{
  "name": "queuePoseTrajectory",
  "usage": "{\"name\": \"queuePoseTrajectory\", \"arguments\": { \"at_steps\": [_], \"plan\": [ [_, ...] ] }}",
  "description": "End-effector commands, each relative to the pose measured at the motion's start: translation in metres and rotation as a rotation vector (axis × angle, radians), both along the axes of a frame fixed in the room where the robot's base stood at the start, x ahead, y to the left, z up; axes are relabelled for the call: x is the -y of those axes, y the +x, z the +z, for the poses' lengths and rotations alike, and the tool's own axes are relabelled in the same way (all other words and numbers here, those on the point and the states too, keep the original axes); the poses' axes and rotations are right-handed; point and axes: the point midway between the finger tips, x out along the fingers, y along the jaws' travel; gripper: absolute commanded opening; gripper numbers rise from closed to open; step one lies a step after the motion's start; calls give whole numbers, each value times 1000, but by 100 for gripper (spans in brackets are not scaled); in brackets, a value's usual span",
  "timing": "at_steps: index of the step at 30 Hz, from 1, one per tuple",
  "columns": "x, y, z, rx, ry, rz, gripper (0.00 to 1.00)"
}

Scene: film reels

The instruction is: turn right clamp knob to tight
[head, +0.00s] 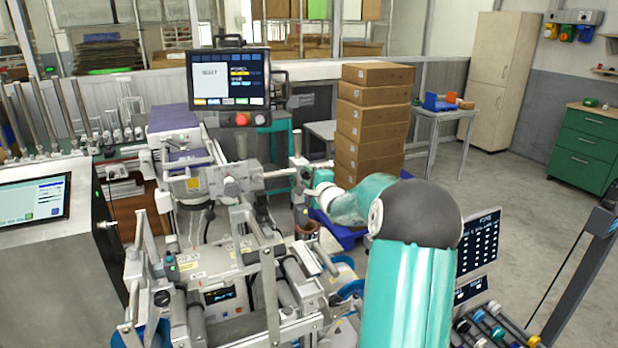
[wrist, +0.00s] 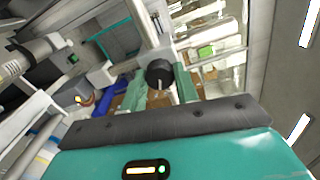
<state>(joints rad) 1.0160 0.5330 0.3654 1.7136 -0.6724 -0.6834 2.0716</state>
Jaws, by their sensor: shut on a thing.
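A round black knob (wrist: 159,72) with a pale pointer mark shows in the wrist view, between the two teal fingers of my gripper (wrist: 160,84). My gripper is shut on this knob, one finger on each side. The pale mark points down toward my palm in that picture. In the head view my teal arm reaches away to the machine, and my gripper (head: 312,189) is small beside an upright metal post (head: 298,168). The knob cannot be made out there. Any tight or loose markings are not readable.
The metal machine frame (head: 215,265) with rollers and bars lies left of my arm. A screen with a red button (head: 230,80) stands above it. Stacked cardboard boxes (head: 372,125) stand behind my gripper. Open floor (head: 520,200) lies to the right.

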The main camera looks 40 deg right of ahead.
Motion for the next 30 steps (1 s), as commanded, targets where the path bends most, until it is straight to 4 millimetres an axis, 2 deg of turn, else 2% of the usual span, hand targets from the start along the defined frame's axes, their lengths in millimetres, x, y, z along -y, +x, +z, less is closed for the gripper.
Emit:
{"name": "queuePoseTrajectory", "arguments": {
  "at_steps": [10, 27, 28, 30],
  "plan": [
    [0, 0, 0, 47, 159, 1, 8],
    [-1, 1, 1, 57, 190, 2, 8],
    [-1, 1, 1, 57, 190, 2, 36],
    [-1, 1, 1, 57, 190, 1, 50]
  ]
}}
